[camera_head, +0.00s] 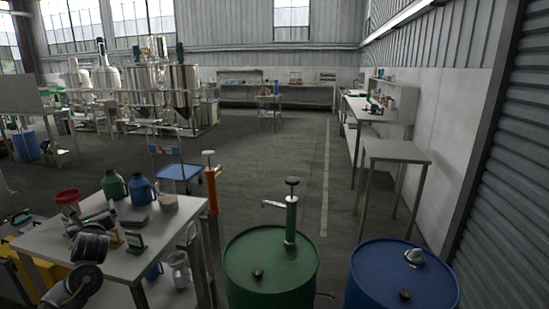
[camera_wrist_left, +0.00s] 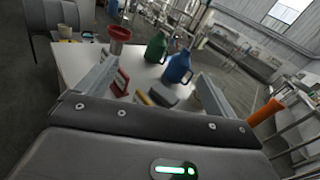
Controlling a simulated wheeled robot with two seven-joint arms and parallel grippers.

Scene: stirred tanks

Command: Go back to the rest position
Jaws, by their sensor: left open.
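My left gripper (camera_head: 90,217) is over the near left part of a grey worktable (camera_head: 120,262). Its two fingers stand wide apart in the left wrist view (camera_wrist_left: 155,72), and nothing is held between them. A green jug (camera_head: 115,186) and a blue jug (camera_head: 141,189) stand upright on the table beyond the gripper. Both also show past the fingers in the wrist view, the green one (camera_wrist_left: 156,47) left of the blue one (camera_wrist_left: 177,67). A red funnel-like vessel (camera_head: 68,198) is at the table's left side. My right gripper is not in view.
A green drum (camera_head: 262,285) with a hand pump (camera_head: 291,215) and a blue drum (camera_head: 385,280) stand right of the table. An orange pump (camera_head: 212,185) rises at the table's right edge. An empty side table (camera_head: 396,151) stands farther right.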

